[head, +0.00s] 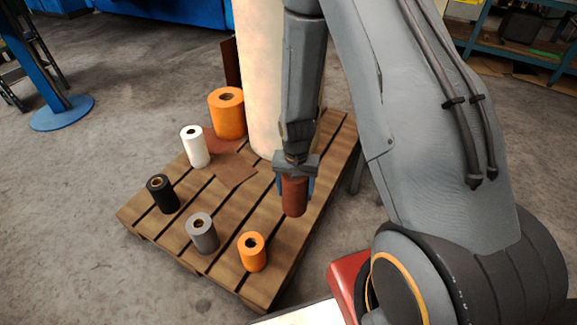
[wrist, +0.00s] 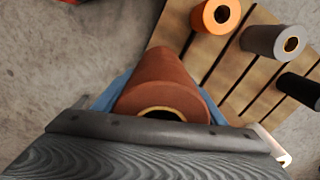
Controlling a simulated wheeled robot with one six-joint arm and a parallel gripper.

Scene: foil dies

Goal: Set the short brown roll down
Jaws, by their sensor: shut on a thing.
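My gripper (head: 295,185) is shut on the short brown roll (head: 294,199) and holds it upright over the right side of the wooden pallet (head: 228,277). In the wrist view the brown roll (wrist: 163,85) sits between the blue fingers, with its open core end toward the camera. I cannot tell how far its lower end is from the slats. The pallet (wrist: 214,65) also shows at the right of the wrist view.
On the pallet stand a small orange roll (head: 252,252), a grey roll (head: 202,233), a black roll (head: 162,194), a white roll (head: 194,147) and a large orange roll (head: 227,113). A tall cream column (head: 262,75) rises behind. Flat brown pieces (head: 234,171) lie mid-pallet. Slats around the held roll look bare.

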